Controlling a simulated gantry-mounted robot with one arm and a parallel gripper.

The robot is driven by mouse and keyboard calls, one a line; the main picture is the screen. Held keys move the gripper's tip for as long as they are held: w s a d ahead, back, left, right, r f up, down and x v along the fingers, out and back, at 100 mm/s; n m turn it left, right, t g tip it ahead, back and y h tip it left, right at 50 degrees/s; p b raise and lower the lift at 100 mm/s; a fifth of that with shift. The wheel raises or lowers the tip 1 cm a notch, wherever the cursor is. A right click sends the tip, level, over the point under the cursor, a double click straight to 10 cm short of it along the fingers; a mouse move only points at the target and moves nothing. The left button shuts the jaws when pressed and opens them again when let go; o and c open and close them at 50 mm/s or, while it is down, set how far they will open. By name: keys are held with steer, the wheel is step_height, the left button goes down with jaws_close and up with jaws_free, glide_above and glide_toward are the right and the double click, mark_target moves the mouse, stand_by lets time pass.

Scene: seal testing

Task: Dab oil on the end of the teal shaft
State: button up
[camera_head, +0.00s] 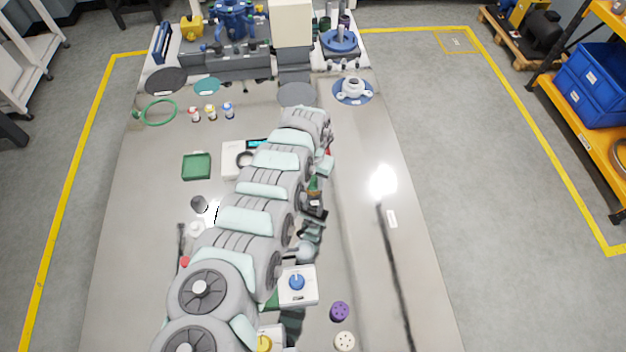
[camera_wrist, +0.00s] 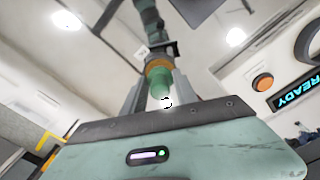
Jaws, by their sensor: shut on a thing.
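My gripper (camera_wrist: 160,92) shows at the middle of the wrist view, its two fingers shut around a green piece with an orange-brown band (camera_wrist: 159,66). In the head view this green and orange piece (camera_head: 313,187) shows just right of my arm. My arm hides much of that area.
A white unit with a READY display (camera_wrist: 299,88) is beside my gripper. A white box with a blue knob (camera_head: 297,284), a purple disc (camera_head: 339,311) and a cream disc (camera_head: 344,341) lie nearer. A green tray (camera_head: 197,166) and small bottles (camera_head: 211,112) are left.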

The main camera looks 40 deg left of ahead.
mark_target(313, 178)
steer(key=shift+f, duration=0.65)
stand_by(1.8)
step_height(313, 178, up, 7)
steer(key=p, duration=0.7)
steer(key=shift+r+p, duration=0.15)
steer(key=shift+p, duration=0.15)
stand_by(0.6)
